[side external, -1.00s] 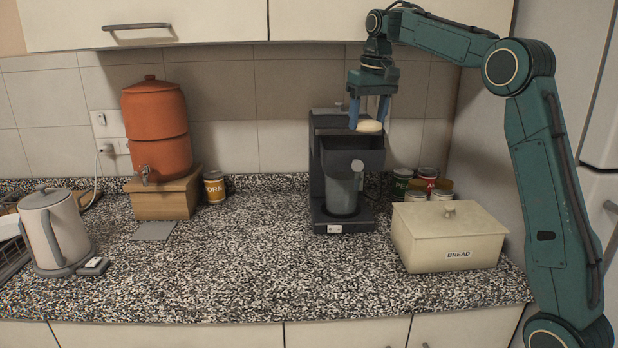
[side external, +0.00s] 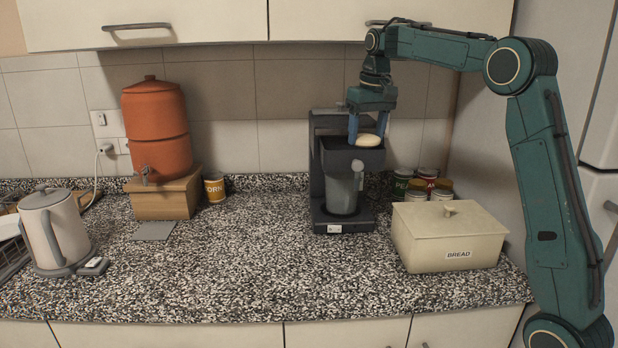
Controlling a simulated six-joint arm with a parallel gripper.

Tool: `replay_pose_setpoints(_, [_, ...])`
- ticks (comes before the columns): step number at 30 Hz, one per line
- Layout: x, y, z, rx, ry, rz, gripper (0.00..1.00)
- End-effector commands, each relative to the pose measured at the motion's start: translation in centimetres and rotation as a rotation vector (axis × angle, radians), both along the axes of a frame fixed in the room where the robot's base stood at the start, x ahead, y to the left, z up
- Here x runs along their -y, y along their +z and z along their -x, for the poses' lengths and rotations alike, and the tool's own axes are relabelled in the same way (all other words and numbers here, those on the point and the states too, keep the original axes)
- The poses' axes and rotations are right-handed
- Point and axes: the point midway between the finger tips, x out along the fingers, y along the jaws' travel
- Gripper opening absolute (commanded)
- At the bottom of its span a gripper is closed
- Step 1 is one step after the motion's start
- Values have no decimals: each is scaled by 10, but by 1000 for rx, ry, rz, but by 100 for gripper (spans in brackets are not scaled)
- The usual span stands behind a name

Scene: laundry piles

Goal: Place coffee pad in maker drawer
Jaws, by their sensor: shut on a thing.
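The coffee pad (side external: 367,140) is a pale, round, flat disc. My gripper (side external: 368,138) points down and is shut on the pad, with a blue finger on either side of it. The dark grey coffee maker (side external: 328,160) stands on the counter below. Its drawer (side external: 352,158) is pulled out towards the front, and the pad is at the level of its open top. I cannot tell whether the pad touches the drawer. A grey cup (side external: 343,193) stands under the drawer.
A cream bread box (side external: 450,240) stands right of the maker, with several cans (side external: 428,185) behind it. At the left are an orange water dispenser (side external: 157,130) on a wooden stand, a corn can (side external: 214,187) and a kettle (side external: 55,228). The counter's middle is clear. Cabinets hang above.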

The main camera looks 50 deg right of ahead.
Motion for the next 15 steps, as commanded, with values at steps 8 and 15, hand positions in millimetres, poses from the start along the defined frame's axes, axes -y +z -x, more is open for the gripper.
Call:
replay_pose_setpoints(8, [0,-3,0,1,0,0,82])
replay_pose_setpoints(15, [0,-3,0,0,0,0,82])
